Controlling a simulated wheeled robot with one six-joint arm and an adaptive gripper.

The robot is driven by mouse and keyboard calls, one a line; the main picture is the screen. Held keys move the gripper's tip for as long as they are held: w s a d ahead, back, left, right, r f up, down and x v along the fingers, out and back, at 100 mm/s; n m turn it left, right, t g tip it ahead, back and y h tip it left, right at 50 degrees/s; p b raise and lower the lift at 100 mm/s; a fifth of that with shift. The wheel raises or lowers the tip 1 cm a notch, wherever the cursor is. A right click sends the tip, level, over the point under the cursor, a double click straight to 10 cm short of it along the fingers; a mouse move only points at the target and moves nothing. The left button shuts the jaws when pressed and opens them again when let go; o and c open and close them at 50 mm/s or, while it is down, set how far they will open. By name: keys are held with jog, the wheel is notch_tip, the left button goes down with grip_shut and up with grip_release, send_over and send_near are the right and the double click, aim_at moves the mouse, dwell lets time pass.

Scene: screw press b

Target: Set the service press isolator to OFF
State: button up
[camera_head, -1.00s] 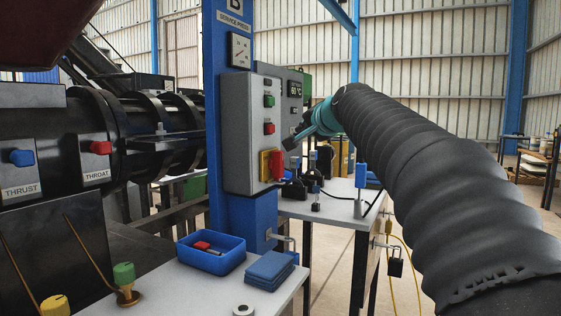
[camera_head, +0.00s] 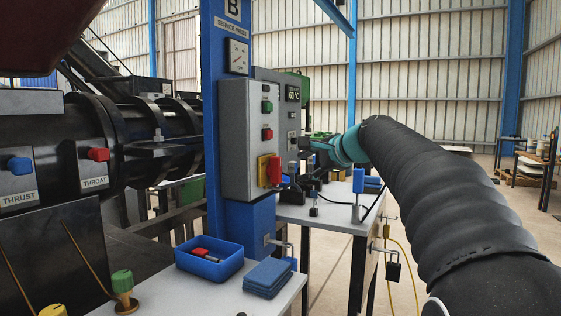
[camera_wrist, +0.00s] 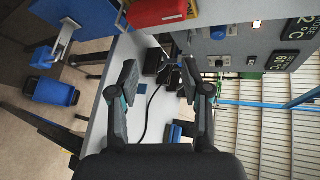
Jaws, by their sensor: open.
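The isolator is a red handle (camera_head: 275,170) on a yellow plate (camera_head: 263,169), low on the front of a grey box (camera_head: 240,130) fixed to the blue SERVICE PRESS column. The handle stands upright in the head view. In the wrist view the red handle (camera_wrist: 158,11) is cut off by the top edge, with an "ON" label beside it. My gripper (camera_wrist: 158,76) is open and empty, its two fingers spread below the handle in that picture and apart from it. In the head view my gripper (camera_head: 312,156) is right of the box, partly hidden behind dark items.
Green (camera_head: 267,106) and red (camera_head: 267,134) buttons sit above the isolator. A second grey panel with a 60 °C display (camera_head: 293,93) stands behind. A blue tray (camera_head: 210,262) and blue pads (camera_head: 268,277) lie on the front bench. A padlock (camera_head: 393,271) hangs at right.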

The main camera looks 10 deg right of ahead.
aim_at(281, 161)
jog(key=s+d+m+g+y+p, duration=0.15)
jog(key=s+d+m+y, duration=0.3)
jog(key=m+y, duration=0.45)
jog(key=x, duration=1.3)
jog(key=shift+w+d, duration=0.1)
jog(key=shift+w, duration=0.25)
grip_shut()
